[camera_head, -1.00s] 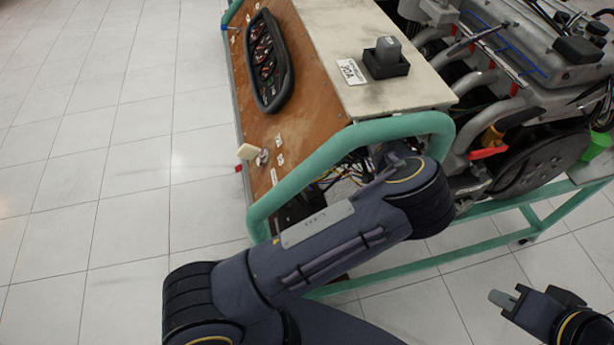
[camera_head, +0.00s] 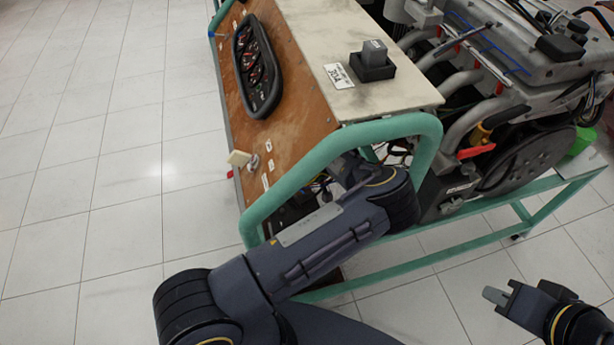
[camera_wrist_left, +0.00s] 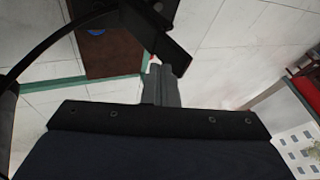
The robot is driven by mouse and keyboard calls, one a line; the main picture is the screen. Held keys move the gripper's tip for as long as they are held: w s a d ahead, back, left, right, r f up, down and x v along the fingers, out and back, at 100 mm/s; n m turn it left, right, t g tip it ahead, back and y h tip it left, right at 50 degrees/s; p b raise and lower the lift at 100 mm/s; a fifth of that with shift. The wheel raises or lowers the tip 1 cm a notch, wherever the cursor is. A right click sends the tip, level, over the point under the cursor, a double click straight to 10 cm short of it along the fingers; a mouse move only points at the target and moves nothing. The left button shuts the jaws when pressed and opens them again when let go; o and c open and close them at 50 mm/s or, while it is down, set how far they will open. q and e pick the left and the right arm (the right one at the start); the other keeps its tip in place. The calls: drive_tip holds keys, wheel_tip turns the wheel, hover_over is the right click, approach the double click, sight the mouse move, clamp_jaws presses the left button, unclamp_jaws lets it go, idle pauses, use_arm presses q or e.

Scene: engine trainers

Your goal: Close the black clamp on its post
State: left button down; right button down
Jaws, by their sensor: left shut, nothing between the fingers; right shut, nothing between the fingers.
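In the left wrist view, a black angular part (camera_wrist_left: 155,32) with a dark cable beside it looks like the black clamp; whether it is open or closed I cannot tell. My left gripper (camera_wrist_left: 160,72) is shut and empty, its fingertips close to the lower end of this part; contact is unclear. The post cannot be made out. In the head view, my left arm reaches under the green frame and its gripper is hidden. My right gripper (camera_head: 494,296) is shut and empty, over the floor at the lower right, away from the trainer.
The green tube frame (camera_head: 375,130) of the engine trainer arches over my left arm. A brown gauge panel (camera_head: 285,85) and pale top (camera_head: 325,45) stand behind it. The engine (camera_head: 520,60) and a black pulley (camera_head: 525,160) are at right. Tiled floor is free at left.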

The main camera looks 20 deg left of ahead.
use_arm(q)
drive_tip(key=shift+s+a+f, duration=0.2)
drive_tip(key=shift+s+a, duration=0.05)
drive_tip(key=shift+a, duration=0.1)
